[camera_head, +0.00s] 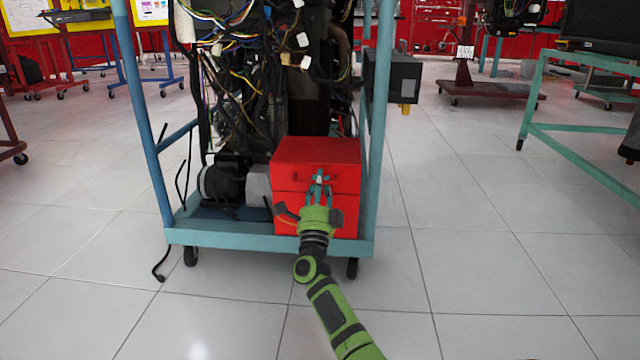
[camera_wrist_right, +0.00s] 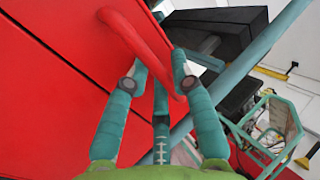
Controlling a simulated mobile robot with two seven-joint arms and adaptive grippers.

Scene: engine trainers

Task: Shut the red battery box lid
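The red battery box (camera_head: 345,215) sits on the lower shelf of a blue trolley. Its red lid (camera_head: 315,150) lies on top and looks about level; I cannot tell whether it is fully seated. A red handle (camera_wrist_right: 140,42) on the box front shows large in the right wrist view. My right gripper (camera_head: 318,178) is in front of the box at this handle. In the wrist view, the fingers of the right gripper (camera_wrist_right: 163,72) are drawn in around the handle, which passes between their tips. The fingers partly hide the box front. My left gripper is not in view.
The blue trolley frame (camera_head: 380,120) has an upright post close to the box's right side. Loose wiring (camera_head: 235,70) hangs above and left. A black cylindrical part (camera_head: 222,182) stands left of the box. The tiled floor in front is clear.

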